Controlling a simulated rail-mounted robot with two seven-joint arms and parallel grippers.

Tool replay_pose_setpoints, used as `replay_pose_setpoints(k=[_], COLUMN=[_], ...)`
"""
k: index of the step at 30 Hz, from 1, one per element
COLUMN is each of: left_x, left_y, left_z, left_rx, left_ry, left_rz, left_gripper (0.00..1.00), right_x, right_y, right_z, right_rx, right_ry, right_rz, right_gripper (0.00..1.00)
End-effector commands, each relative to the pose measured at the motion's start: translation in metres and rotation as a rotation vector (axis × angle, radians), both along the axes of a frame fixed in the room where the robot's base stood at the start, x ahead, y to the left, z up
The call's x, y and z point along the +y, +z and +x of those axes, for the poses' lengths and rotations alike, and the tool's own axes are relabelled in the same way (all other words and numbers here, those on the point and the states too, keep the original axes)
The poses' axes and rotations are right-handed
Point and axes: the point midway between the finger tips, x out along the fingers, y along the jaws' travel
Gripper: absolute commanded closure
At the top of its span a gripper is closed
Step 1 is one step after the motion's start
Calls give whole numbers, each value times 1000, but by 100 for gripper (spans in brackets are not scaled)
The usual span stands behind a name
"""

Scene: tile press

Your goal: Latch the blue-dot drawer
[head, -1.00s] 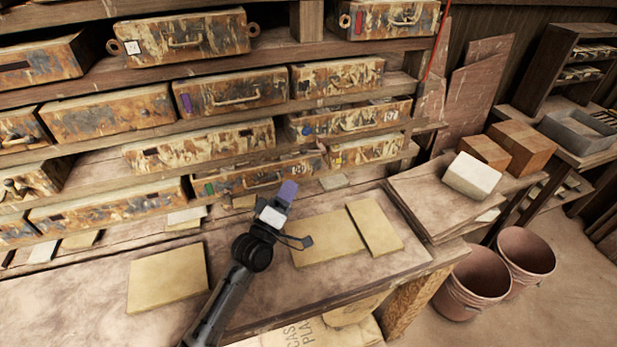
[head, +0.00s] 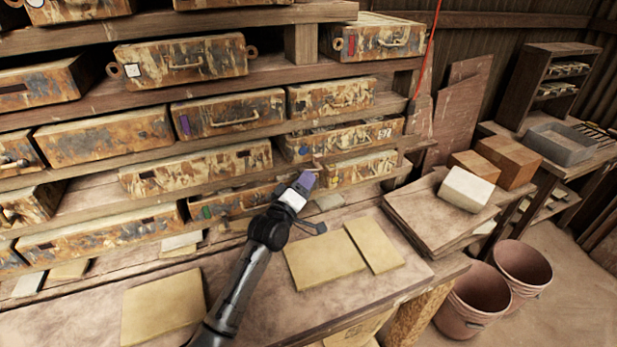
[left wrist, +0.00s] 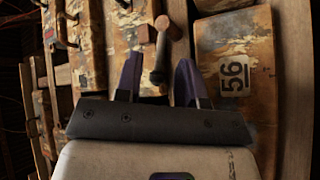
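The blue-dot drawer (head: 345,141) is a rusty, mottled box front with a small blue mark at its left, a handle and a number label. It appears to stand slightly out of its shelf, with a dark gap along its top. My left gripper (head: 306,181) is just below its left end, purple fingers pointing up towards the shelf. In the left wrist view my left gripper (left wrist: 158,82) has its fingers apart, with a dark peg (left wrist: 161,60) and a reddish wooden block (left wrist: 162,22) beyond and between them. Contact cannot be told. My right gripper is out of view.
A yellow-marked drawer (head: 362,169) is right of the gripper, and a green-marked drawer (head: 230,203) is left of it. A drawer labelled 56 (left wrist: 235,75) fills the wrist view's right. Flat tan tiles (head: 325,260) lie on the bench (head: 255,300) below.

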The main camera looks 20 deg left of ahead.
Motion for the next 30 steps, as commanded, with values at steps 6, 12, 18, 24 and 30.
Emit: replay_pose_setpoints(k=[6,12,18,24,30], left_x=[-3,-4,-4,-4,-4], left_y=[4,6,6,6,6], left_z=[20,26,27,27,27], left_rx=[0,0,0,0,0], left_ry=[0,0,0,0,0], left_rz=[0,0,0,0,0], left_gripper=[64,64,64,75,94], right_x=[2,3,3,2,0], right_y=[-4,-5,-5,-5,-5], right_z=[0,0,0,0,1], right_rx=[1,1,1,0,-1], right_ry=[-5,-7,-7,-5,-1], right_rz=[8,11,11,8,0], right_gripper=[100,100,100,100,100])
